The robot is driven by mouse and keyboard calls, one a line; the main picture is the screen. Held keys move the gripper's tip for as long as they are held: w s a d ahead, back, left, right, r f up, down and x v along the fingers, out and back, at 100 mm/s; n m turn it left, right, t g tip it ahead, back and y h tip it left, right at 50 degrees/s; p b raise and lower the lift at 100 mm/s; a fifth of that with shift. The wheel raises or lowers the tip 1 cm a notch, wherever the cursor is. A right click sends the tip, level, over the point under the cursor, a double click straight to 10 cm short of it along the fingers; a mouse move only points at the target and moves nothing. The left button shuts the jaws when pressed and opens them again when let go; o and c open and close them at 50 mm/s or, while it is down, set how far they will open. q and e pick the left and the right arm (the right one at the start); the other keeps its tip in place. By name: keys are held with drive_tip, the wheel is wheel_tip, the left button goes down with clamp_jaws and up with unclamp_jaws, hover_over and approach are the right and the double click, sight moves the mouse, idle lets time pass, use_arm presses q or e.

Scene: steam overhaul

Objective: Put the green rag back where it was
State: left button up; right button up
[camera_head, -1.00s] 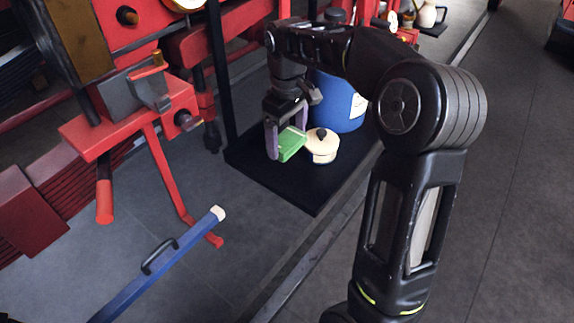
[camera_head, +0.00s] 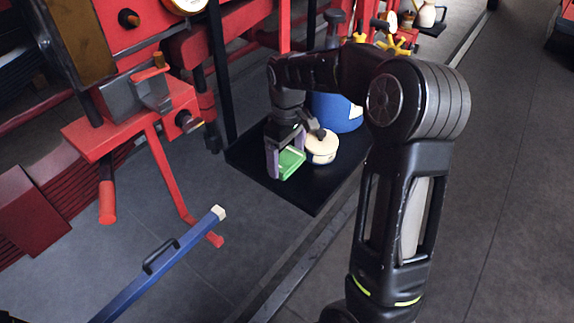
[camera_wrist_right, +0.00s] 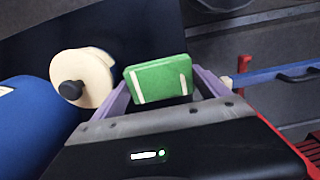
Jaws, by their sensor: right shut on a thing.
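The green rag (camera_head: 290,162) is a flat green block with pale stripes. My right gripper (camera_head: 286,160) is shut on it, low over the black tray (camera_head: 310,196). In the right wrist view the rag (camera_wrist_right: 158,80) sits between the two purple fingers (camera_wrist_right: 160,88). I cannot tell whether the rag touches the tray. My left gripper is not in view.
A cream round pot (camera_head: 321,148) with a dark knob stands on the tray beside the rag. A blue container (camera_head: 335,112) stands behind it. Red machinery (camera_head: 150,110) fills the left. A blue bar (camera_head: 160,262) lies at the front.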

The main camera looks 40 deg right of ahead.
sight(287, 158)
wheel_tip(287, 158, down, 4)
drive_tip(key=shift+r+p, duration=0.15)
drive_tip(key=shift+p, duration=0.15)
drive_tip(key=o, duration=0.9)
drive_tip(key=shift+r, duration=0.1)
wheel_tip(287, 158, up, 12)
drive_tip(key=shift+b, duration=0.65)
